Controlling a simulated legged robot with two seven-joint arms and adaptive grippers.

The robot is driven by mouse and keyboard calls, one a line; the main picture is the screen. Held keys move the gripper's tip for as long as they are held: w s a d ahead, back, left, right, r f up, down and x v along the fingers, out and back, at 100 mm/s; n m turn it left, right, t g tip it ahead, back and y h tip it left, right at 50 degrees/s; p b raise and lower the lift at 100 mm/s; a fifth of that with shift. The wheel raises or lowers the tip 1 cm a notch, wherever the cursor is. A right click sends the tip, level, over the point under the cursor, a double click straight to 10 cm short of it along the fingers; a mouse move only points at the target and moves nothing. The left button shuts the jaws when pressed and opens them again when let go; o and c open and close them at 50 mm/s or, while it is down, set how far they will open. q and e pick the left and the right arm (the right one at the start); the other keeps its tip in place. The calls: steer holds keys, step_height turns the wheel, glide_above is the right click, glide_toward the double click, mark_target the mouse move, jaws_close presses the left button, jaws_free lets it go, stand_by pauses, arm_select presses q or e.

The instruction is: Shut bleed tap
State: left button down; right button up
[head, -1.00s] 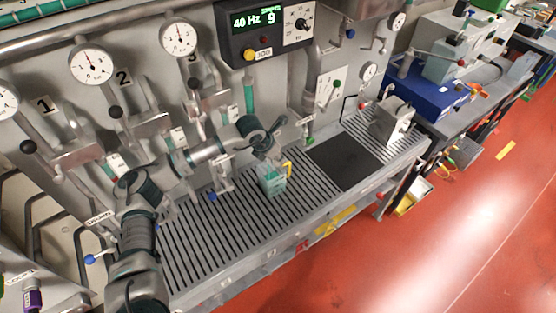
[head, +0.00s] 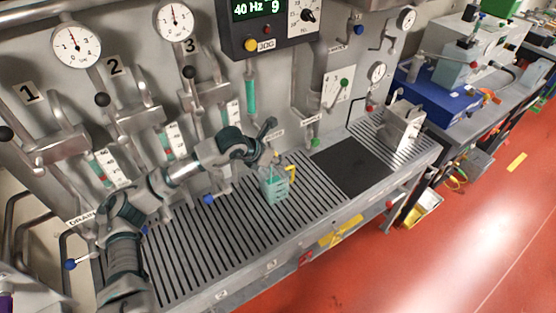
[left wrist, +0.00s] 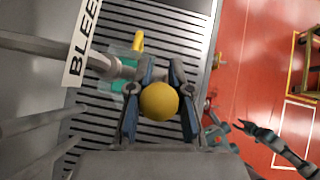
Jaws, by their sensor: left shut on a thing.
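The bleed tap shows in the left wrist view as a yellow ball knob (left wrist: 158,101), beside a pipe and a label reading BLEE (left wrist: 84,45). My left gripper (left wrist: 158,90) has its two fingers closed on either side of this knob. In the head view, my left gripper (head: 268,142) is above the slotted bench, next to the panel, and hides the knob. A clear teal jug (head: 274,188) with a yellow handle stands on the slats below it. My right gripper (left wrist: 250,132) shows small at the lower right of the left wrist view; its jaw state is unclear.
The slotted bench top (head: 215,235) is mostly clear, with a black mat (head: 350,166) to the right. Gauges, levers and blue-tipped taps (head: 208,199) line the panel. A control box (head: 268,25) reads 40 Hz and 9. Red floor lies in front.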

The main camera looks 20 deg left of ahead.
arm_select(q)
steer(key=c, duration=1.2)
jaws_free()
steer(key=shift+w+a+r+t, duration=0.15)
steer(key=shift+w+r+t, duration=0.15)
steer(key=shift+r, duration=0.15)
steer(key=shift+f, duration=0.3)
steer(key=v, duration=1.1)
steer(key=shift+a+r, duration=0.3)
steer(key=shift+r, duration=0.1)
steer(key=shift+c, duration=0.3)
